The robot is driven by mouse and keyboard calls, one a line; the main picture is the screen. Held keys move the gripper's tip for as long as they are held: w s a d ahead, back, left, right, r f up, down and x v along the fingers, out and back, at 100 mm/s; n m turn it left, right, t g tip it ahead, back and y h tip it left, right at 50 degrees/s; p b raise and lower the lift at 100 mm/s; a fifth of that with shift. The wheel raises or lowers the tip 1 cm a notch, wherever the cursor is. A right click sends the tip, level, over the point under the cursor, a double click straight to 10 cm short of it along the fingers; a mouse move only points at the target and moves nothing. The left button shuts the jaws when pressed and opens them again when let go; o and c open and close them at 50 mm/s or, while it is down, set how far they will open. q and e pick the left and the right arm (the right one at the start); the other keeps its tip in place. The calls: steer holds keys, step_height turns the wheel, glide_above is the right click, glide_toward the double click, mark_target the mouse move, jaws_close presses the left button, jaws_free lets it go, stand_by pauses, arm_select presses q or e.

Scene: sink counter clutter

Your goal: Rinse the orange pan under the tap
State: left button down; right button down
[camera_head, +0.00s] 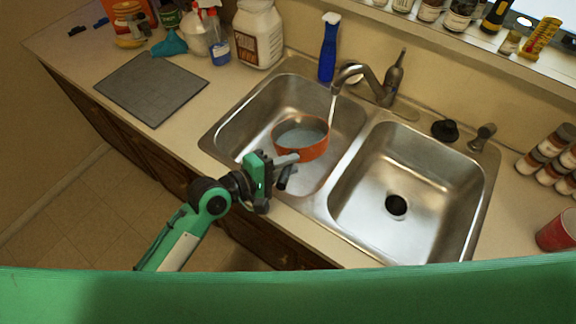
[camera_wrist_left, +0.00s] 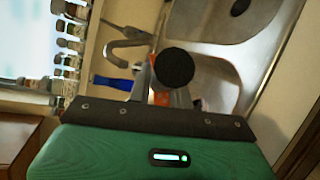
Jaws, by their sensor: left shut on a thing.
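The orange pan (camera_head: 314,153) is in the left sink basin (camera_head: 238,128), its grey-blue inside facing up. My left gripper (camera_head: 285,170) is shut on the pan's handle at the near side of the pan. In the left wrist view a round black end (camera_wrist_left: 174,67), seemingly the handle's, stands between the fingers, with a bit of orange pan (camera_wrist_left: 160,97) behind. The tap (camera_head: 352,72) points over the left basin. A thin pale water stream (camera_head: 332,110) runs from it down to the pan's right side. Whether the pan touches the basin floor is unclear. My right gripper is not seen.
The right basin (camera_head: 375,195) is empty with a dark drain. A red cup (camera_head: 557,232) stands at the right edge.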

arm_select(q)
steer(key=shift+w+a+r+n+p, duration=0.1)
steer(key=shift+w+r+n+p, duration=0.15)
steer(key=shift+r, duration=0.35)
steer(key=shift+w+a+r+n+p, duration=0.15)
steer(key=shift+r+p, duration=0.2)
steer(key=shift+r, duration=0.2)
steer(key=w+a+r+n+g+p, duration=0.1)
steer(key=w+a+r+n+p, duration=0.1)
steer(key=w, duration=0.3)
steer(key=w+a+r+n+g+h+p, duration=0.1)
steer(key=w+a+r+n+p, duration=0.1)
steer(key=w+r+n+p, duration=0.1)
steer(key=w+a+r+n+g+h+p, duration=0.1)
steer(key=w+a+r+n+g+p, duration=0.1)
steer(key=w, duration=0.4)
steer(key=shift+w+a+r+n+p, duration=0.3)
steer(key=shift+r+n+p, duration=0.3)
steer(key=shift+n, duration=0.4)
stand_by(1.3)
steer(key=shift+w, duration=0.1)
